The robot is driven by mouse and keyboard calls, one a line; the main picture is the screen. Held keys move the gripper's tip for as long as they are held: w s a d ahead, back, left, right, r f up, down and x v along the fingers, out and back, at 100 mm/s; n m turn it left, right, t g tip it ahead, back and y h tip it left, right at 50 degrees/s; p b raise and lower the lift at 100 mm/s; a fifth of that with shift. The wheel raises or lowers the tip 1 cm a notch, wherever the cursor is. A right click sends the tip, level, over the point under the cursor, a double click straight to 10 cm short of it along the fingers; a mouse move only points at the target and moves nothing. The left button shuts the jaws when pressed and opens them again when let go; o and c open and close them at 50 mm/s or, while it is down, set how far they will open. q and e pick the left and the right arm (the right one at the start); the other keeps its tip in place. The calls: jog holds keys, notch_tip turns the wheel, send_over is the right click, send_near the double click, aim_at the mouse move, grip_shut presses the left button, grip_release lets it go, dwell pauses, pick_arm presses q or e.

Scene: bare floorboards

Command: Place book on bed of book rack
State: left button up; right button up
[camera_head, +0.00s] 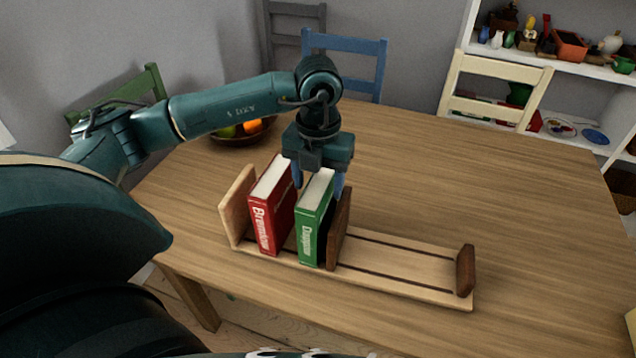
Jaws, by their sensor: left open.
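The wooden book rack (400,262) lies on the table, with a pale end board at its left, a dark divider (340,230) near its middle and a dark end piece at its right. A red book (268,212) stands on the rack bed by the left end board, leaning slightly. A green book (312,226) stands upright between the red book and the divider, its lower edge at the bed. My left gripper (319,186) is open, pointing down, with its fingers on either side of the green book's top. My right gripper is not in view.
The wooden table (520,210) is clear to the right of and behind the rack. A fruit bowl (240,132) sits behind the rack at the left. Blue (350,62), cream (497,80) and green chairs stand around the table, with a white shelf at the back right.

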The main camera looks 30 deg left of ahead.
pick_arm(q)
notch_tip(320, 180, up, 11)
dwell(0.3)
dwell(0.5)
